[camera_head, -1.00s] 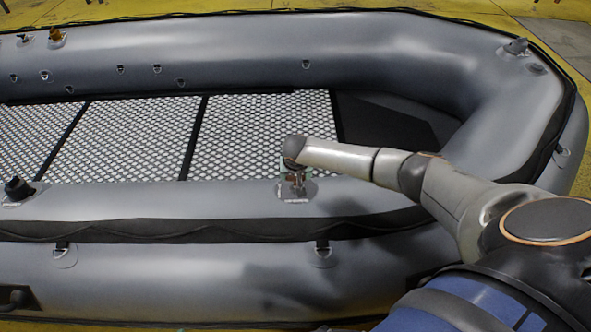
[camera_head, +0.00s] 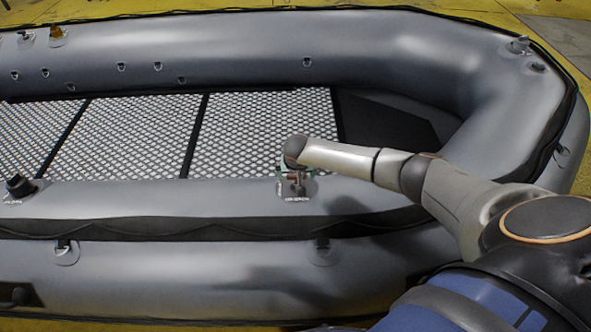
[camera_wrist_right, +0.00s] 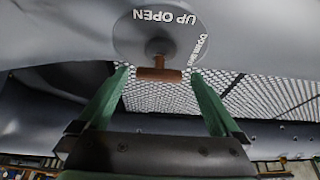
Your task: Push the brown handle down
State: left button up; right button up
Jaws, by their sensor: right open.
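The brown handle (camera_head: 294,177) is a short crossbar on a stem on the near tube of the grey inflatable boat (camera_head: 150,205). In the right wrist view the handle (camera_wrist_right: 158,74) lies crosswise on its stem, by a round grey plate (camera_wrist_right: 135,35) printed "UP OPEN". My right gripper (camera_head: 296,170) is over the handle, its wrist partly hiding it in the head view. In the right wrist view its two green fingers (camera_wrist_right: 160,72) are open, one at each side of the handle, with a gap at each end. My left gripper is not in view.
A black valve (camera_head: 18,186) stands on the near tube at the left. A perforated floor (camera_head: 245,130) lies inside the boat. An orange-brown fitting (camera_head: 56,33) and black fittings (camera_head: 518,45) sit on the far tube. Yellow floor surrounds the boat.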

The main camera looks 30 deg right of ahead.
pick_arm(q)
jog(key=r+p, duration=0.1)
jog(key=p, duration=0.1)
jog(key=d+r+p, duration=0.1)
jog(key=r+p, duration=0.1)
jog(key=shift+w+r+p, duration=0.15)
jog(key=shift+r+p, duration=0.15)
jog(key=shift+p, duration=0.1)
pick_arm(e)
jog(key=v, duration=1.2)
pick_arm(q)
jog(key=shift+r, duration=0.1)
pick_arm(e)
jog(key=shift+a+r, duration=0.15)
